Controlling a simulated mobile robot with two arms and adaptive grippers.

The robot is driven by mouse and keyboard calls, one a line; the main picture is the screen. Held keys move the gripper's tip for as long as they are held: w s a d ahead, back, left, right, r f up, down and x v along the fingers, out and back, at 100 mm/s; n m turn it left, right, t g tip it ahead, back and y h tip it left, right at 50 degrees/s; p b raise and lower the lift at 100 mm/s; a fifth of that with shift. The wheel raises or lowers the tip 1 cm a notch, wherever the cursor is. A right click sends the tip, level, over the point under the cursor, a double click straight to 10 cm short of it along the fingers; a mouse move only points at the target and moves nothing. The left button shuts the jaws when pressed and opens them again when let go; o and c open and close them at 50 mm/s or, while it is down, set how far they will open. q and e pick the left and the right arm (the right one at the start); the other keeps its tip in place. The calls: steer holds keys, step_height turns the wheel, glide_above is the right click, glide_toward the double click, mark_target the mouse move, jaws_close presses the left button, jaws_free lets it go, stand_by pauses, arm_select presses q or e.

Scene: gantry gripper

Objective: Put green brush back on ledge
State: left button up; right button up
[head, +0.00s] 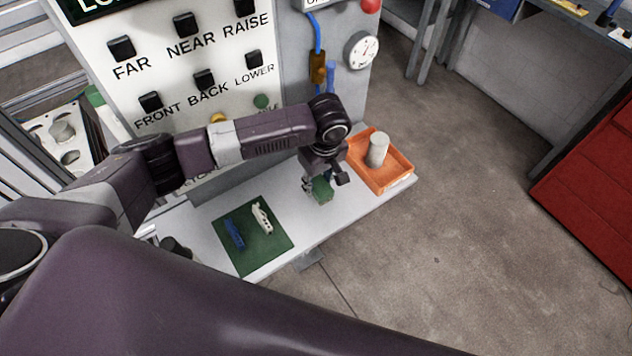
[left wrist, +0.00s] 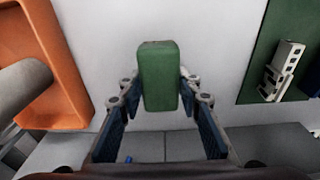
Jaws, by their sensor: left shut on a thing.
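The green brush (head: 321,191) is a small green block in the jaws of my left gripper (head: 324,182). In the left wrist view the brush (left wrist: 159,75) sits upright between the two fingers of the left gripper (left wrist: 160,88), which is shut on it. The white ledge (head: 190,235) runs below the control panel, and it also shows behind the brush in the left wrist view (left wrist: 220,40). The brush is over the ledge, between the green mat and the orange tray. I cannot tell whether it touches the ledge. My right gripper is not in view.
An orange tray (head: 398,178) holding a grey cylinder (head: 377,150) is at the ledge's right end. A green mat (head: 262,258) bears a blue item (head: 234,233) and a white item (head: 262,218). The button panel (head: 178,75) rises behind.

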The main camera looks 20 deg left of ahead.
mark_target(322, 186)
arm_select(q)
steer(key=shift+s+d+r, duration=0.1)
steer(key=shift+d, duration=0.05)
steer(key=o, duration=1.3)
steer(key=shift+f, duration=0.2)
steer(key=shift+o, duration=0.2)
steer(key=shift+r, duration=0.1)
steer(key=shift+d+r, duration=0.1)
steer(key=shift+r, duration=0.15)
step_height(322, 186, up, 12)
steer(key=d+b, duration=0.1)
steer(key=b, duration=0.1)
steer(key=shift+s+f, duration=0.15)
steer(key=shift+s, duration=0.3)
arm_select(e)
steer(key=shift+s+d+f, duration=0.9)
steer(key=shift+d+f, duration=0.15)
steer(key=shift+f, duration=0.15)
